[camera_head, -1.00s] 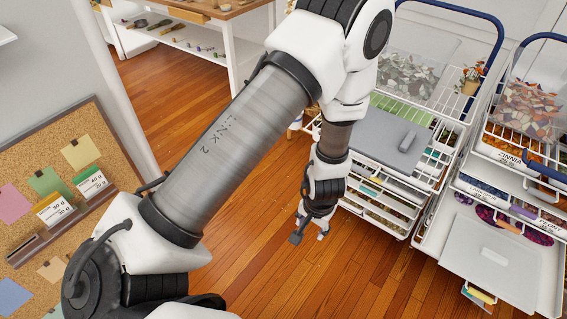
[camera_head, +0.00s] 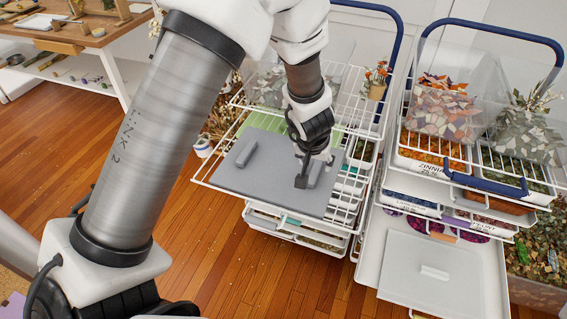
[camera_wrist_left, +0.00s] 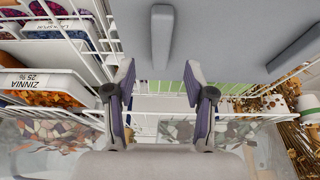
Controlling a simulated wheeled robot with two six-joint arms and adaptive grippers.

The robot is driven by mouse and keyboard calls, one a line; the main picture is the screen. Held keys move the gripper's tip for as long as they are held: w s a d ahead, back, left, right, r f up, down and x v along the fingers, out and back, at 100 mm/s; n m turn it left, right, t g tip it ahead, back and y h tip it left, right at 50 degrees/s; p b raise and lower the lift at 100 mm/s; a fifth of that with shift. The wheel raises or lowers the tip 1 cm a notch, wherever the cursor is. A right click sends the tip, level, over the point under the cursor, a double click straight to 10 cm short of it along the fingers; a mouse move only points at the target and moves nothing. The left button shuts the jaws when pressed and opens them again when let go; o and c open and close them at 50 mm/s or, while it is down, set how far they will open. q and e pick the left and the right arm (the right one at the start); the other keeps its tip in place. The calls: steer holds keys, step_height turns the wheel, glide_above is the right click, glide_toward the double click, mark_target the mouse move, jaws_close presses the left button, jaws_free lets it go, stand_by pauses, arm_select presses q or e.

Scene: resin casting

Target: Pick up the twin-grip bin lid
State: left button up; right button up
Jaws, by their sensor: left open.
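The twin-grip bin lid (camera_head: 268,182) is a flat grey panel with two raised bar grips. My left gripper (camera_head: 306,172) is open over the lid's right part, beside the right grip (camera_head: 317,173). In the left wrist view the lid (camera_wrist_left: 225,35) fills the top. One grip (camera_wrist_left: 161,35) lines up with the gap between my open, empty fingers (camera_wrist_left: 158,78), and the other grip (camera_wrist_left: 294,50) is off to the right. Contact cannot be told. My right gripper is not in view.
A paler lid with one grip (camera_head: 407,285) lies on a pulled-out tray of the right cart. Clear bins of mosaic pieces (camera_head: 445,110) stand on that cart. Wooden floor is free at left.

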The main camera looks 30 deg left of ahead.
mark_target(315, 171)
arm_select(q)
steer(key=b+x, duration=0.2)
steer(key=x, duration=0.3)
steer(key=shift+s+f+b, duration=0.1)
steer(key=shift+s+b, duration=0.05)
steer(key=shift+b, duration=0.2)
steer(key=shift+w+f, duration=0.25)
steer(key=shift+s+r, duration=0.2)
steer(key=shift+r, duration=0.1)
steer(key=shift+f, duration=0.3)
jaws_close()
